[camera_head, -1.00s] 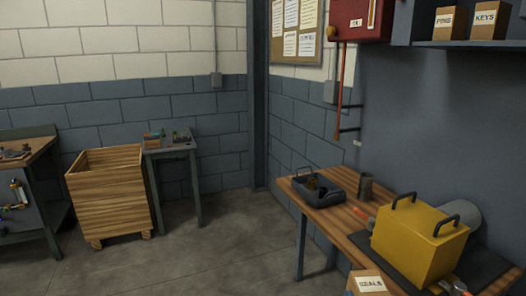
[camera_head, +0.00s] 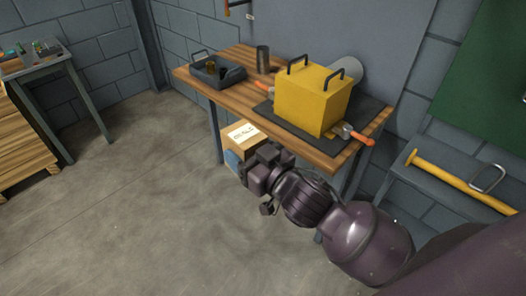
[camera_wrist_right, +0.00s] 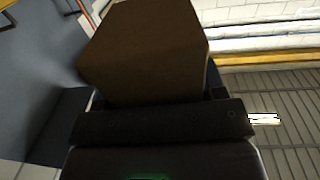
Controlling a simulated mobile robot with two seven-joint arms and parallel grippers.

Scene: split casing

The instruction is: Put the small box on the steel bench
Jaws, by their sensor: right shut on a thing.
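The small cardboard box (camera_head: 243,135) with a white label is in front of the wooden workbench's near edge in the head view. The print on its label is too small to read now. My right gripper (camera_head: 254,160) is shut on it, and the box's brown side fills the upper middle of the right wrist view (camera_wrist_right: 145,50). A narrow grey metal table (camera_head: 38,66) with small items on top stands at the far left. A grey ledge or bench (camera_head: 450,184) is at the right. I cannot tell which is the steel bench. My left gripper is not in view.
The wooden workbench (camera_head: 243,99) carries a yellow casing (camera_head: 312,97) on a dark mat, a grey tray (camera_head: 232,79), a metal cup (camera_head: 263,58) and orange-handled tools. A yellow-handled tool (camera_head: 460,184) lies on the right ledge. A wooden crate (camera_head: 22,145) is at left. The middle floor is clear.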

